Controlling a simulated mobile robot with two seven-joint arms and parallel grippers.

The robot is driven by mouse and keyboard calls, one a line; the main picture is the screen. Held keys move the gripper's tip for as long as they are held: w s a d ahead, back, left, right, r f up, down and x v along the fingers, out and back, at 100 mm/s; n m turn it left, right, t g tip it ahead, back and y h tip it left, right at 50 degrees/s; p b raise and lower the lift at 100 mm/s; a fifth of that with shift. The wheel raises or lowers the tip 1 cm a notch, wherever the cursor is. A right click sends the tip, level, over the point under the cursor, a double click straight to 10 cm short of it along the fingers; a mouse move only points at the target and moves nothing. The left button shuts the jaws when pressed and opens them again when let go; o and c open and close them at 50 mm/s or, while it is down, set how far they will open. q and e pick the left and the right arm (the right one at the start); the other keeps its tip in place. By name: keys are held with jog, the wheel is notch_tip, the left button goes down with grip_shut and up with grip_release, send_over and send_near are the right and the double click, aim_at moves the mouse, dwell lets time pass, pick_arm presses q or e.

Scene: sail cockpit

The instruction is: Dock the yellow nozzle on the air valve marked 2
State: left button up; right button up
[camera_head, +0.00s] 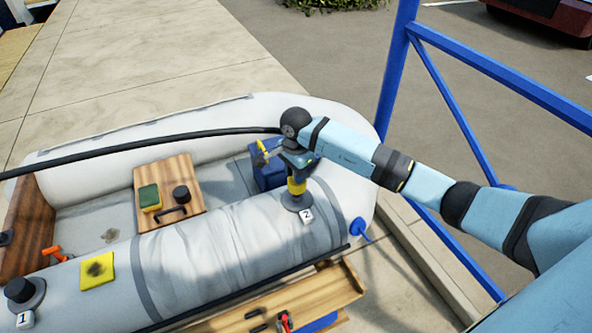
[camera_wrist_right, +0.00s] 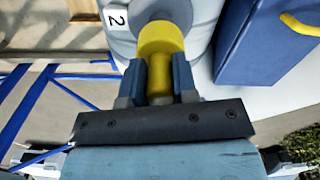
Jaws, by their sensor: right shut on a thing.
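My right gripper (camera_head: 296,168) is shut on the yellow nozzle (camera_head: 296,187) and points down at the air valve marked 2 (camera_head: 297,203) on the boat's grey tube. In the right wrist view the yellow nozzle (camera_wrist_right: 160,45) sits between the fingers of the gripper (camera_wrist_right: 158,82), with its lower end at the grey valve. The white label 2 (camera_wrist_right: 117,19) lies beside it. The nozzle looks upright over the valve; I cannot tell whether it is fully seated. A second valve (camera_head: 22,292), marked 1, is at the lower left. My left gripper is not in view.
A black hose (camera_head: 150,143) runs across the boat to my right wrist. A blue box (camera_head: 267,172) with a yellow handle stands just behind the gripper. A wooden seat (camera_head: 170,208) holds a sponge. Blue railing (camera_head: 395,75) rises at the right.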

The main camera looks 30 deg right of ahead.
notch_tip(320, 180, down, 2)
jog(key=shift+f+b, duration=0.15)
jog(key=shift+b, duration=0.4)
jog(key=shift+f, duration=0.5)
pick_arm(q)
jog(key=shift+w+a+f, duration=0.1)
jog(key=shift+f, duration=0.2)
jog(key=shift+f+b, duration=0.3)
jog(key=shift+b, duration=0.05)
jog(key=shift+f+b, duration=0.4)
jog(key=shift+b, duration=0.05)
pick_arm(e)
jog(key=shift+f, duration=0.55)
jog(key=o, duration=0.6)
jog(key=shift+o, duration=0.2)
